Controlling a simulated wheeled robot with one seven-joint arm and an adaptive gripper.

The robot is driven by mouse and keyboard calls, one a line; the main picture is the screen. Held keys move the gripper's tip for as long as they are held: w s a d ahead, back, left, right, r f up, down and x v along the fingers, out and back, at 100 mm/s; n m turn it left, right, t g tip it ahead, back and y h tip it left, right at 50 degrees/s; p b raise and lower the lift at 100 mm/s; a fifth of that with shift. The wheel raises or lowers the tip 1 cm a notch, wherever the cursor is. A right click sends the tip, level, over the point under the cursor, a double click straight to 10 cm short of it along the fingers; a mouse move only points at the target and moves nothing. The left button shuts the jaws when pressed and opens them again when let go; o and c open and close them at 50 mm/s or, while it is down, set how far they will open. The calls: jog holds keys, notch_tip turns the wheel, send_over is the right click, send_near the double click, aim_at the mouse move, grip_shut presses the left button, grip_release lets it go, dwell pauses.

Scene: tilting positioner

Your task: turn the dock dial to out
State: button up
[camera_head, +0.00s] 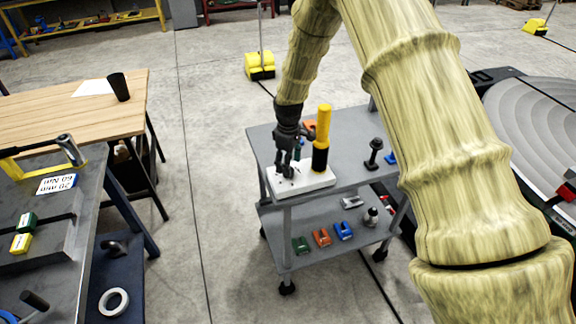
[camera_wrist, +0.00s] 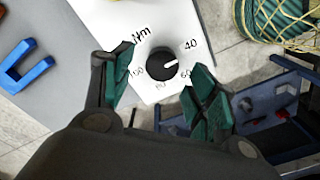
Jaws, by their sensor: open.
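The dial is a round black knob (camera_wrist: 161,63) with a white pointer mark, set on a white box. In the wrist view the mark points right, between the printed 40 and 60. Other lettering around the knob is partly hidden or tilted, and I cannot read the word "out". The white box (camera_head: 318,183) lies on the upper shelf of the grey cart. My gripper (camera_head: 288,168) points down over the box's left part. In the wrist view my gripper (camera_wrist: 164,70) is open, its teal-padded fingers on either side of the knob. I cannot tell whether they touch it.
A yellow and black upright cylinder (camera_head: 322,135) stands close to the right of my gripper. A dark knobbed post (camera_head: 374,153) is farther right on the cart (camera_head: 345,181). Several coloured blocks sit on the lower shelf. A wooden table (camera_head: 60,118) is at left.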

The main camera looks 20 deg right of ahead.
jog(key=shift+s+f+p, duration=0.25)
jog(key=shift+f+p, duration=0.05)
jog(key=shift+f, duration=0.3)
jog(key=shift+w+f, duration=0.15)
jog(key=shift+f, duration=0.75)
jog(key=shift+c, duration=0.3)
jog(key=c, duration=1)
